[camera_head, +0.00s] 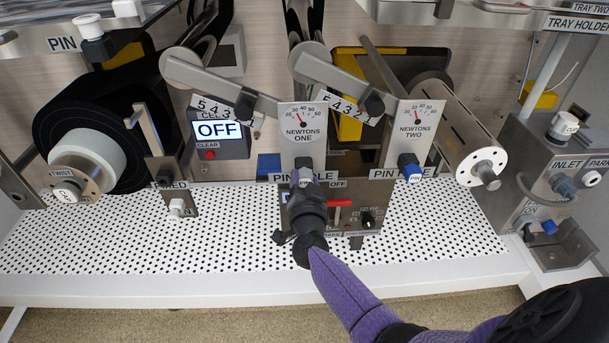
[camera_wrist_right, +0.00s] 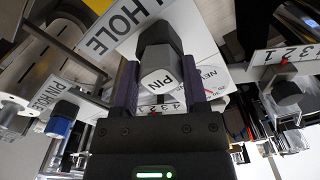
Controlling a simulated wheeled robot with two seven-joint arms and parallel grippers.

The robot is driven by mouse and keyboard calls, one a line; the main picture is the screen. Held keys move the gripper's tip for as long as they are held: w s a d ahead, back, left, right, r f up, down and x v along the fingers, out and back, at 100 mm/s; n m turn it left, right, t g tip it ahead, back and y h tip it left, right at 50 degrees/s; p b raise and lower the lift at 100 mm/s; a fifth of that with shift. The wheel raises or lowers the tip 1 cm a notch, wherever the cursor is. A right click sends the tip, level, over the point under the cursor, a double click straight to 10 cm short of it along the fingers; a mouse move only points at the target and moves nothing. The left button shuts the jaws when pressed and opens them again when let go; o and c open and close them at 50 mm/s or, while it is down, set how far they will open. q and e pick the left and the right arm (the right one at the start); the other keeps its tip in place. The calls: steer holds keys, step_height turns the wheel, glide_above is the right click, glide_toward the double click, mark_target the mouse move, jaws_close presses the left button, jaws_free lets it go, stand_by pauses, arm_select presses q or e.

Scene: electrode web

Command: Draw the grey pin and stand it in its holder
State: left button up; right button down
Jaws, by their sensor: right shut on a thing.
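The grey pin (camera_wrist_right: 161,76), with PIN on its end, is between the fingers of my right gripper in the right wrist view. In the head view, the right gripper (camera_head: 304,186) is shut on it just below the NEWTONS ONE gauge plate (camera_head: 302,122), at the PIN HOLE label (camera_head: 326,175). The pin's shaft is hidden, so I cannot tell how deep it sits. Its holder is not clearly identifiable. My left gripper is out of view.
A blue pin (camera_head: 412,171) sits under the NEWTONS TWO gauge plate (camera_head: 416,122). A control box with a red lever (camera_head: 340,203) is close behind my right gripper. The perforated white deck (camera_head: 120,242) is clear at front left. A roller (camera_head: 462,140) stands at right.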

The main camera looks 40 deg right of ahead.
steer(key=shift+s+a, duration=0.15)
steer(key=shift+s, duration=0.15)
steer(key=shift+s+a+p, duration=0.2)
steer(key=shift+s+p, duration=0.05)
steer(key=shift+p, duration=0.2)
steer(key=shift+p+v, duration=0.55)
steer(key=shift+v, duration=0.25)
steer(key=shift+p+v, duration=0.4)
steer(key=shift+v, duration=0.45)
steer(key=shift+s+a, duration=0.1)
steer(key=shift+s, duration=0.1)
steer(key=shift+w, duration=0.25)
steer(key=shift+w, duration=0.15)
